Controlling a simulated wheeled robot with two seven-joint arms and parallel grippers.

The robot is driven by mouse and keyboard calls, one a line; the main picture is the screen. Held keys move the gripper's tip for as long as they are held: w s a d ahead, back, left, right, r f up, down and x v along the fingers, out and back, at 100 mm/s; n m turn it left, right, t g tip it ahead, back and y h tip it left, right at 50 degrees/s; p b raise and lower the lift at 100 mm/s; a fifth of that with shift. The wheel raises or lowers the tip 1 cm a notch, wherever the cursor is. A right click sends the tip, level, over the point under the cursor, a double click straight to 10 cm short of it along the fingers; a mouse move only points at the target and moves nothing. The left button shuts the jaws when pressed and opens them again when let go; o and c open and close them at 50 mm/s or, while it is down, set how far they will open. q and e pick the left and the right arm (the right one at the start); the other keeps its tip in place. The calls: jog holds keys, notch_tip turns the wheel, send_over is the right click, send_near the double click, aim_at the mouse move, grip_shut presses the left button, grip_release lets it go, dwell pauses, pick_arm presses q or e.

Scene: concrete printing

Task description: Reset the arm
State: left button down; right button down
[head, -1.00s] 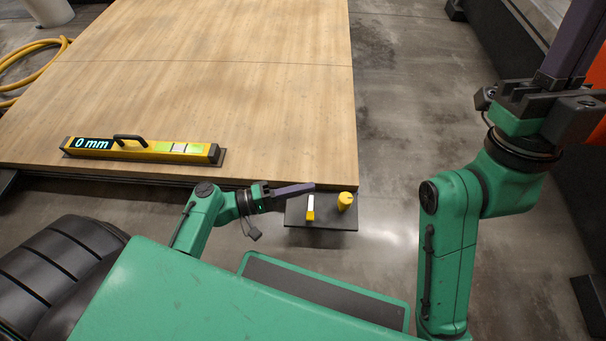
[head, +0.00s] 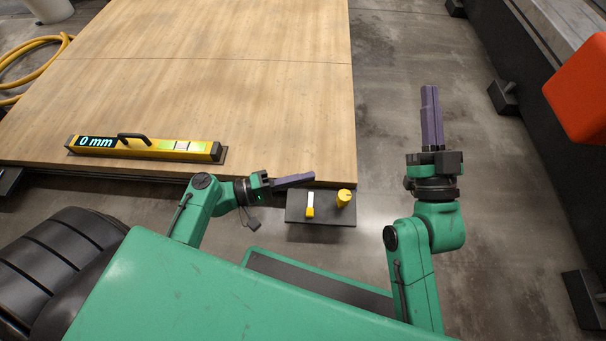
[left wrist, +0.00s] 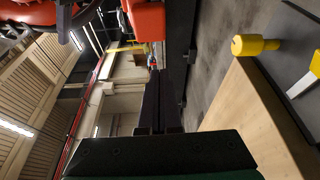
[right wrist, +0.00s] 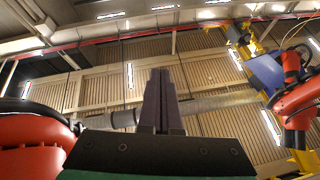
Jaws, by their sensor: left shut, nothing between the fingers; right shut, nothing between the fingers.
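My right gripper (head: 430,92) is shut and empty, its dark fingers pointing away from me over the floor to the right of the wooden platform. Its closed fingers also show in the right wrist view (right wrist: 160,80). My left gripper (head: 312,176) is shut and empty, its fingers pointing right, close to the platform's front right corner and a small dark shelf. Its closed fingers also show in the left wrist view (left wrist: 153,78).
The wooden platform (head: 220,90) carries a yellow level (head: 150,149) reading 0 mm. The dark shelf (head: 325,217) holds a yellow-and-white tool (head: 310,206) and a yellow knob-like piece (head: 344,197). An orange block (head: 580,90) is at right. Concrete floor is clear around my right arm.

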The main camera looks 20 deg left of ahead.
jog(key=shift+f, duration=0.65)
